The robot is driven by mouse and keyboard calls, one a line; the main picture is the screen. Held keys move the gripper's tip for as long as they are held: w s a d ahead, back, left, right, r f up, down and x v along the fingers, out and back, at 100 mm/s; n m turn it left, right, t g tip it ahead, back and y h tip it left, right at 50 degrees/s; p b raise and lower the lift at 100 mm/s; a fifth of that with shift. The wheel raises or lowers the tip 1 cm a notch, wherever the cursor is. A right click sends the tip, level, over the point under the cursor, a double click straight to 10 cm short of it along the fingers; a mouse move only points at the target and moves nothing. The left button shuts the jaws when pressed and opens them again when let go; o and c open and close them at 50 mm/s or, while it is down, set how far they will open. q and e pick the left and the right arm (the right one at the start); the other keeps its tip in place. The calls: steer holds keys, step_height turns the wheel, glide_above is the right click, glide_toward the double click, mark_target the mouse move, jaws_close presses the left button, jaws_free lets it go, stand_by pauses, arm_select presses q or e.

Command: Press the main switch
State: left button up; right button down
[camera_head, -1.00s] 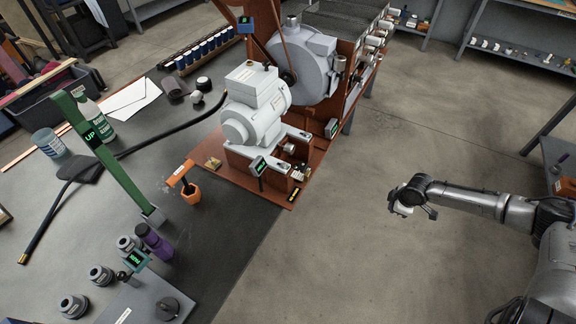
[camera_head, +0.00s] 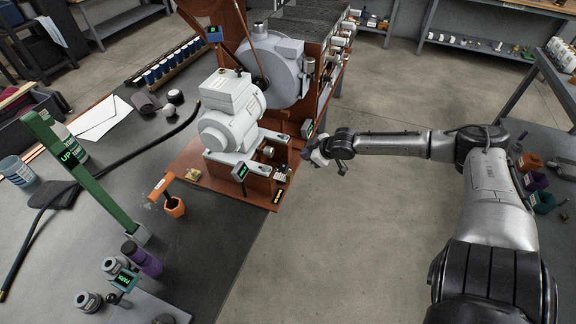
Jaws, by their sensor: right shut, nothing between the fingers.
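The sample roaster stands on the table with a grey motor (camera_head: 230,115) and a round grey drum housing (camera_head: 278,65) on a red-brown base (camera_head: 205,180). Small dark boxes with green displays sit on it, one at the front of the base (camera_head: 241,171) and one on its right side (camera_head: 307,127). I cannot tell from the lettering which part is the main switch. My right gripper (camera_head: 322,157) is shut and empty, just right of the base's right side, over the floor in the picture. I cannot tell whether it touches anything. My left gripper is out of view.
An orange hammer-like tool stands in an orange cup (camera_head: 174,206) left of the base. A green post (camera_head: 80,172) marked UP and a purple cylinder (camera_head: 145,262) stand on the table (camera_head: 195,270). Open floor (camera_head: 340,250) lies to the right.

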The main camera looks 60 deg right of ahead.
steer(key=shift+f, duration=0.1)
steer(key=b, duration=0.8)
glide_above(284, 167)
steer(key=s, duration=0.2)
steer(key=f, duration=0.7)
steer(key=shift+s+a, duration=0.15)
steer(key=shift+a, duration=0.25)
steer(key=shift+d+f+b, duration=0.25)
steer(key=shift+f+b, duration=0.3)
steer(key=shift+f, duration=0.6)
steer(key=shift+d+f+b, duration=0.15)
steer(key=shift+f+b, duration=0.15)
steer(key=shift+f, duration=0.35)
steer(key=shift+f, duration=0.1)
